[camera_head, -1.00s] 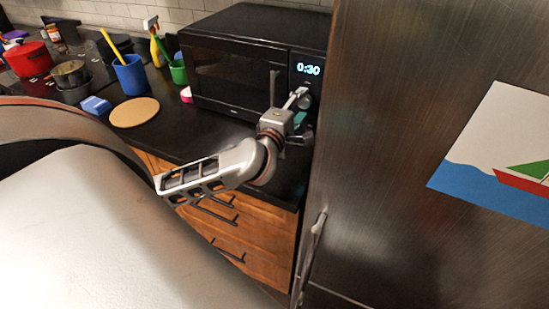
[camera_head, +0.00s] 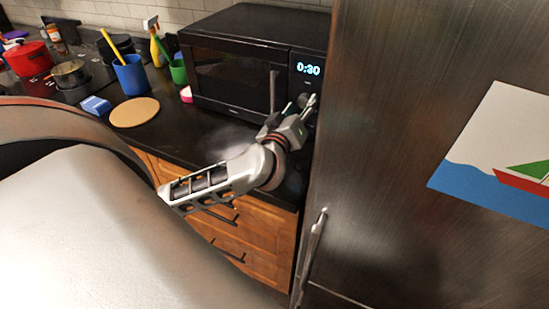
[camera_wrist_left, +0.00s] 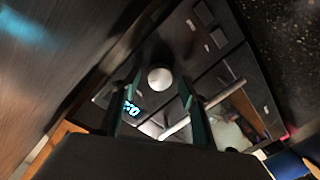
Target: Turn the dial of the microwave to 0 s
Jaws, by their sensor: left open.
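The black microwave (camera_head: 228,80) stands on the counter, its door shut and its lit display (camera_head: 308,69) reading 0:30. The dial (camera_wrist_left: 160,78) shows in the left wrist view as a round silver knob ahead of my gripper, between the lines of the two fingers. My left gripper (camera_head: 304,102) is open in front of the control panel below the display. It also shows in the left wrist view (camera_wrist_left: 158,92), one finger on each side. I cannot tell whether the fingers touch the dial. In the head view the gripper largely hides the dial. My right gripper is not in view.
The microwave's upright door handle (camera_head: 274,90) is just left of the gripper. A tall dark fridge (camera_head: 400,110) stands close on the right. A round cork mat (camera_head: 135,111), a blue cup (camera_head: 131,75) and a green cup (camera_head: 178,71) are on the counter at left.

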